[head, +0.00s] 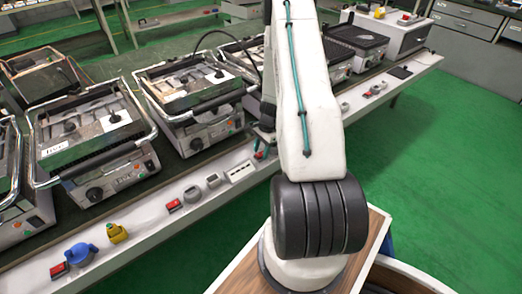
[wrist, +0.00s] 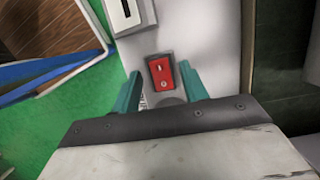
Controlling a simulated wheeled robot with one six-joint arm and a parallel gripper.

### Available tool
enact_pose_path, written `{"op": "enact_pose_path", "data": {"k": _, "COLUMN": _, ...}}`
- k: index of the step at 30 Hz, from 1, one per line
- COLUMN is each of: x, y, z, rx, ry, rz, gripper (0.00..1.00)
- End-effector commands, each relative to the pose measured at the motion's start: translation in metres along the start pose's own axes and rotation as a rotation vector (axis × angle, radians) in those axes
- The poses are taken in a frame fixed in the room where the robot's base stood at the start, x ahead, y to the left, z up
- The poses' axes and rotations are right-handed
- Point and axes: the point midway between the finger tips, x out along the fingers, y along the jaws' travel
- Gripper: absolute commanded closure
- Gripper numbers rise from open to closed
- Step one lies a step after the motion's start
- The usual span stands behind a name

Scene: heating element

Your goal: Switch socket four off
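In the wrist view a red rocker switch (wrist: 162,72) with a dark surround sits on the pale front rail (wrist: 195,35). It carries two small white marks; which side is pressed in I cannot tell. My gripper (wrist: 160,69) is open, with one teal fingertip on each side of the switch and nothing held. Whether the fingers touch the rail is unclear. In the head view my gripper (head: 264,151) is partly hidden by my arm at the rail. Other red switches sit along the rail at the left (head: 58,270) and centre-left (head: 174,205). No socket numbers are readable.
A blue socket plug (head: 80,254) and a yellow plug (head: 117,233) stick out from the rail at the left. Several heating appliances (head: 90,140) with metal handles stand on the bench behind it. Green floor (head: 440,170) is open at the right.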

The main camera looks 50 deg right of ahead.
Motion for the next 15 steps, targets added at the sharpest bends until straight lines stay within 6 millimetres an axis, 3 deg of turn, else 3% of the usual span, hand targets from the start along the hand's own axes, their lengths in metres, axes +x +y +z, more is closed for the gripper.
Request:
{"op": "enact_pose_path", "data": {"k": 8, "x": -0.004, "y": -0.001, "z": 0.000, "rx": -0.001, "ry": 0.002, "rz": -0.002, "gripper": 0.56}}
{"op": "enact_pose_path", "data": {"k": 15, "x": -0.041, "y": -0.001, "z": -0.001, "rx": -0.001, "ry": 0.004, "rz": -0.004, "gripper": 0.56}}
